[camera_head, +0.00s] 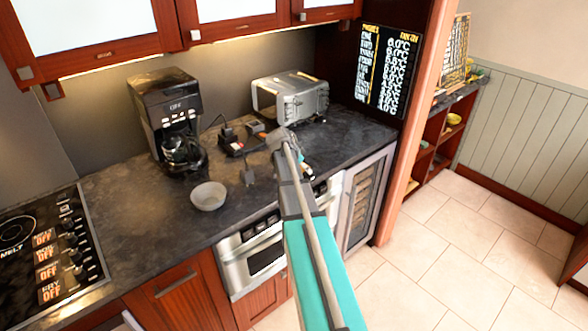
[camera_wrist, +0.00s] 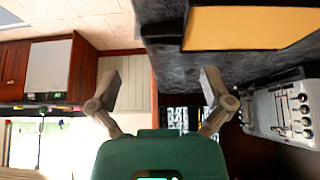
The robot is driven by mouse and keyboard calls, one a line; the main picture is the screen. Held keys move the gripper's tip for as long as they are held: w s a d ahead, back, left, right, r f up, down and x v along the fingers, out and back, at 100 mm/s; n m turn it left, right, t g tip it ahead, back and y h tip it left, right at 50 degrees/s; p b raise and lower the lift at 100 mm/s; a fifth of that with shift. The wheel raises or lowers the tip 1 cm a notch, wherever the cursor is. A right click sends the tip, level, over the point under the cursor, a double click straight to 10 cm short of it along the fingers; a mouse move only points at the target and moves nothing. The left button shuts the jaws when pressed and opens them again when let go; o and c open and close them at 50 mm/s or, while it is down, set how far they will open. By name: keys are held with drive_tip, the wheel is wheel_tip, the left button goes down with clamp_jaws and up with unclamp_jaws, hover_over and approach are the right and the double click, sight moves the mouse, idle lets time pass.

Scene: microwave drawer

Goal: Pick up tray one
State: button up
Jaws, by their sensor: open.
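No object in either view is clearly marked as tray one. In the wrist view, a flat tan-orange panel (camera_wrist: 250,28) with a dark border lies near the top edge, cut off by the frame; I cannot tell whether it is the tray. My gripper (camera_wrist: 161,90) is open, its two fingers wide apart with nothing held between them. The panel is above and to the right of the fingers in that view, apart from them. In the head view my arm reaches over the counter, and its end is mostly hidden behind the links.
A silver toaster oven (camera_head: 292,97), a black coffee maker (camera_head: 168,105), a grey bowl (camera_head: 208,197) and a dark holder (camera_head: 234,147) stand on the dark counter (camera_head: 125,215). The toaster oven also shows in the wrist view (camera_wrist: 283,113). A built-in steel appliance (camera_head: 264,252) sits below the counter. Right floor is clear.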

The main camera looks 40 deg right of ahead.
sight(309, 176)
idle(0.3)
drive_tip(key=b+x, duration=0.2)
drive_tip(key=x, duration=0.1)
drive_tip(key=shift+w+a+f+b, duration=0.15)
drive_tip(key=shift+w+a+b, duration=0.05)
drive_tip(key=shift+b, duration=0.2)
drive_tip(key=shift+b+x, duration=0.9)
drive_tip(key=shift+x, duration=0.1)
drive_tip(key=shift+d, duration=0.1)
drive_tip(key=shift+c, duration=0.3)
drive_tip(key=c, duration=1.2)
